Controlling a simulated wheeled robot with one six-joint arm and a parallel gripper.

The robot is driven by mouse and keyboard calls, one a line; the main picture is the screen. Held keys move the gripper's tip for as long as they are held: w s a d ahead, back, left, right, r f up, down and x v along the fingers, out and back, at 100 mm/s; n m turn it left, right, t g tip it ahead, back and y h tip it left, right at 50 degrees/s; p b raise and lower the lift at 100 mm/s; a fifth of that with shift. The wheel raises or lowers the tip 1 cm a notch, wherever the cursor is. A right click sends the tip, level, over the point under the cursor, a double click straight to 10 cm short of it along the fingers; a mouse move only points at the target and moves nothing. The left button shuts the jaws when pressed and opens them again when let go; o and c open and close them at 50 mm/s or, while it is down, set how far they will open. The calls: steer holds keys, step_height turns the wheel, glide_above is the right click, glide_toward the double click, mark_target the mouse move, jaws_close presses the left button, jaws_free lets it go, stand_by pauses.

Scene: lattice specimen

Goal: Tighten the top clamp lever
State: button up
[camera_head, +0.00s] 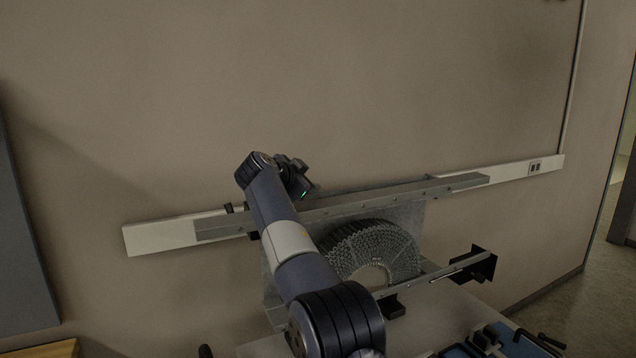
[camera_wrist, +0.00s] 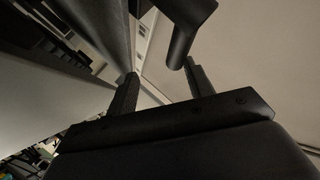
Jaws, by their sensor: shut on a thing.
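The black top clamp lever (camera_wrist: 184,38) shows in the wrist view, coming down from the top edge with its rounded end between the two fingers of my gripper (camera_wrist: 160,68). My gripper is shut on it. The lever's end lies close to the right finger; contact with the left finger is not clear. A grey metal beam (camera_wrist: 98,28) runs past at the upper left. In the head view my gripper (camera_head: 300,178) is above the long grey top rail (camera_head: 400,194), at its middle-left part. My arm hides the fingertips and the lever there.
A curved lattice specimen (camera_head: 372,248) stands below the rail, partly behind my arm. A lower bar (camera_head: 425,281) with a black end clamp (camera_head: 478,265) crosses in front of it. Blue and black tools (camera_head: 505,340) lie at the lower right. The wall above the rail is bare.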

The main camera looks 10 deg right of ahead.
steer(key=o, duration=1)
steer(key=shift+d+f, duration=0.5)
steer(key=shift+o, duration=0.2)
steer(key=shift+a, duration=0.1)
steer(key=b+v, duration=0.2)
steer(key=v, duration=0.4)
steer(key=shift+r, duration=0.2)
steer(key=shift+a+b, duration=0.1)
steer(key=shift+b, duration=0.2)
